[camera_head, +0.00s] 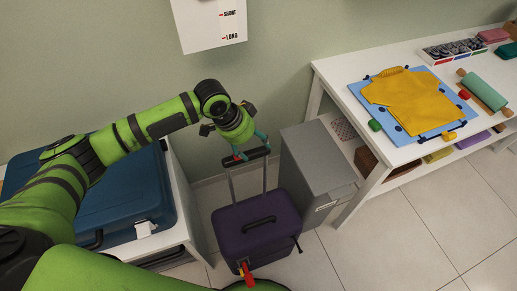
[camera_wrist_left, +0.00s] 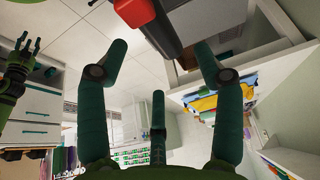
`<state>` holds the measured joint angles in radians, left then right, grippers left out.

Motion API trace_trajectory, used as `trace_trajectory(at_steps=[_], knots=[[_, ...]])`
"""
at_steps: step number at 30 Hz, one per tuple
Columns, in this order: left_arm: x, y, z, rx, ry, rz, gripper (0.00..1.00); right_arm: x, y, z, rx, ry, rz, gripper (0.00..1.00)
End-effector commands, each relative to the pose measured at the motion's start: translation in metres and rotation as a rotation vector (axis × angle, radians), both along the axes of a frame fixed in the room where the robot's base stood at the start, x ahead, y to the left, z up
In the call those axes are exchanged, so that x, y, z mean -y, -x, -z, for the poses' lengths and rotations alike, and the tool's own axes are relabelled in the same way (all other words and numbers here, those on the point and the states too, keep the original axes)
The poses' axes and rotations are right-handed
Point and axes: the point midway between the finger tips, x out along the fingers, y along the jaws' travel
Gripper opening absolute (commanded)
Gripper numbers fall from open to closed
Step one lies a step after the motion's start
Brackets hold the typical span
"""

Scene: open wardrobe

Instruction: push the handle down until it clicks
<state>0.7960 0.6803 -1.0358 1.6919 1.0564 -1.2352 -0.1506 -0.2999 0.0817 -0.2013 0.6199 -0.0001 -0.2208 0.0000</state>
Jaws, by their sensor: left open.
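A purple suitcase (camera_head: 258,228) stands upright on the floor, with its two-rod pull handle (camera_head: 246,157) raised. My right gripper (camera_wrist_left: 24,52) shows at the left of that view, fingers spread, away from the handle.
A grey bin (camera_head: 315,160) stands close to the suitcase's right. A white table (camera_head: 340,85) with a yellow shirt on a blue board is further right. A blue case (camera_head: 125,200) lies on a white cabinet at left. Tiled floor (camera_head: 380,245) is clear in front.

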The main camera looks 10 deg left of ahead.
Motion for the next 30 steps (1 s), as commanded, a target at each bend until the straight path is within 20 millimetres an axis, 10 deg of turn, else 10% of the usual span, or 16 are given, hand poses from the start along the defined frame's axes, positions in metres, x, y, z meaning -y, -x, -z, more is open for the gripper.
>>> trace_trajectory(at_steps=[20, 25, 30], knots=[[0.017, -0.010, 0.046, 0.002, 0.000, 0.001, 0.67, -0.002, 0.001, -0.011, -0.001, -0.003, 0.001, 0.40], [0.016, -0.010, 0.046, 0.002, 0.000, 0.001, 0.00, -0.002, 0.001, -0.011, -0.001, -0.003, 0.002, 0.40], [0.016, -0.010, 0.046, 0.002, 0.000, 0.001, 0.00, -0.002, 0.001, -0.011, 0.000, -0.003, 0.003, 0.40]])
